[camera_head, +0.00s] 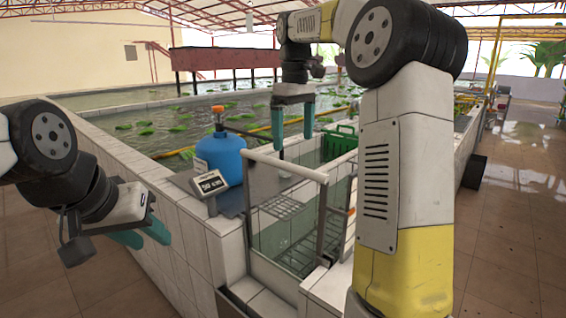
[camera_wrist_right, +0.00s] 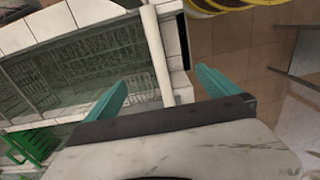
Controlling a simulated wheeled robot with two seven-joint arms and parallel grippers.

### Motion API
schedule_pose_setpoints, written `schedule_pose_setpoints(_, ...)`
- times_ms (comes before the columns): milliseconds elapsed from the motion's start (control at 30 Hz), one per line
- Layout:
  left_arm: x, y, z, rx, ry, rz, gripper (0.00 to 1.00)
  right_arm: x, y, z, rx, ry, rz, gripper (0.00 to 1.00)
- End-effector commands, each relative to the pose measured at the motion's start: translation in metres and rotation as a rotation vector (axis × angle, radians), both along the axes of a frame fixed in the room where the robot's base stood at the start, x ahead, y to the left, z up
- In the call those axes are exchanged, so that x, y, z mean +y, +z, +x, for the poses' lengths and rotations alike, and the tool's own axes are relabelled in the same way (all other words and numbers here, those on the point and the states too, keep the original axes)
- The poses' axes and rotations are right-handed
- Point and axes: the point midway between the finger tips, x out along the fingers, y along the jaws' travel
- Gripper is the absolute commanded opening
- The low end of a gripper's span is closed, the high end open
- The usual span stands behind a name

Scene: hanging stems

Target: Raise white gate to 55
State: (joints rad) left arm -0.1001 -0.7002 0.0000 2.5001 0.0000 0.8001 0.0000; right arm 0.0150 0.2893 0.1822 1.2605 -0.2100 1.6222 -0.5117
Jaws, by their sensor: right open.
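The white gate (camera_head: 285,164) has a white top bar on grey side posts, at the end of the tiled tank channel. In the right wrist view its white bar (camera_wrist_right: 157,52) runs between my fingers, with no visible contact. My right gripper (camera_head: 294,141) is open, fingers pointing down, above and behind the bar in the head view; its fingers (camera_wrist_right: 161,77) also show in the wrist view. My left gripper (camera_head: 153,241) is open and empty, left of the tank wall. A small digital display (camera_head: 210,183) stands left of the gate; its digits are too small to read surely.
A blue canister (camera_head: 221,157) with an orange top stands on the ledge left of the gate. A green crate (camera_head: 340,141) sits behind in the channel. Metal racks (camera_head: 290,205) lie under water. The tiled floor (camera_head: 515,225) at the right is largely clear.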

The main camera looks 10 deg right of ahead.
Motion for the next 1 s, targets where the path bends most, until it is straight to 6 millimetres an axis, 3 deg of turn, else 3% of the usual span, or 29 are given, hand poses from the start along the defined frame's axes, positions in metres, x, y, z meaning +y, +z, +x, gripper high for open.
schedule_pose_setpoints(600, 0.0, 0.0, 0.0, 0.0, 0.0, 0.0, 0.36, 0.0, -0.086, 0.0, 0.0, -0.002, 0.0, 1.0)
schedule_pose_setpoints(1000, 0.0, 0.0, 0.0, 0.0, 0.0, 0.0, 0.36, 0.0, -0.099, 0.0, -0.001, -0.002, 0.0, 1.0)
